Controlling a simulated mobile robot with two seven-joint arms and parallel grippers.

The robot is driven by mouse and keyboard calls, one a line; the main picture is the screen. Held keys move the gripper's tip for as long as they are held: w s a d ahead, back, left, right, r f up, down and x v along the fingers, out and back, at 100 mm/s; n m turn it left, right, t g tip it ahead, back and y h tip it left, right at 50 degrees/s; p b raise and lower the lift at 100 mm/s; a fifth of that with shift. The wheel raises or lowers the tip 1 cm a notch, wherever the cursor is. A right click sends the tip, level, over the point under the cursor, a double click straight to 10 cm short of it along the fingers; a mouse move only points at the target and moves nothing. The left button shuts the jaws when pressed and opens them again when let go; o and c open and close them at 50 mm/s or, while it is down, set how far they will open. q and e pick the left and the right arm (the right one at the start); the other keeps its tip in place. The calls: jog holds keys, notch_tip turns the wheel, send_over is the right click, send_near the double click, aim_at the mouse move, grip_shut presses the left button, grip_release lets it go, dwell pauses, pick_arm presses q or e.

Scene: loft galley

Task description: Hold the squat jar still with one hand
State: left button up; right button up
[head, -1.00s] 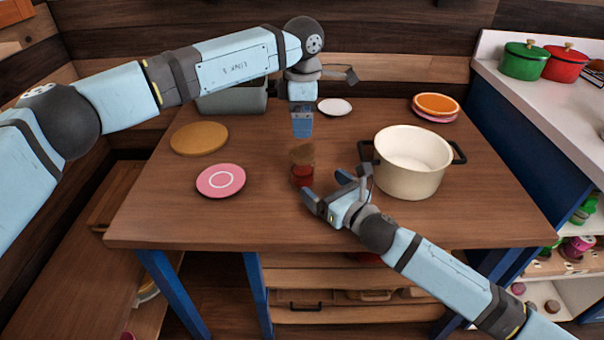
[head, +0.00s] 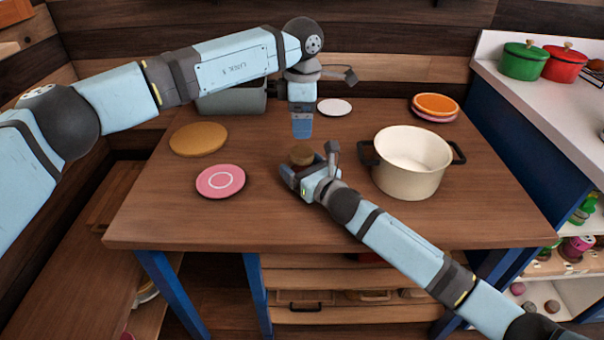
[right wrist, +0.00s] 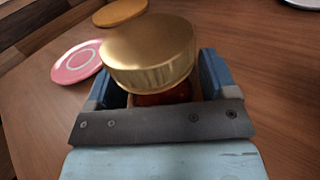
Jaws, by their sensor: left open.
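The squat jar, with a dark red body (right wrist: 163,97) and a wide gold-brown lid (head: 301,155), stands on the table left of the pot. My right gripper (head: 310,164) is around it, one finger on each side below the lid. In the right wrist view the fingers are wide apart, with a thin gap between the jar and the right-hand finger; the lid (right wrist: 150,52) hides part of the left side. In the head view my right gripper hides the jar's body. My left gripper (head: 302,128) points down behind the jar, open and apart from it.
A cream pot (head: 411,175) with dark handles stands close right of the jar. A pink plate (head: 220,182) and a tan round board (head: 198,139) lie left. A white saucer (head: 335,106), stacked orange and pink plates (head: 436,104) and a grey bin (head: 232,101) are at the back.

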aim_at(302, 151)
grip_shut()
pick_arm(q)
jog(key=m, duration=1.1)
jog(key=shift+m, duration=0.4)
jog(key=m, duration=1)
jog(key=shift+m, duration=0.4)
jog(key=shift+f, duration=4)
jog(key=shift+c, duration=0.5)
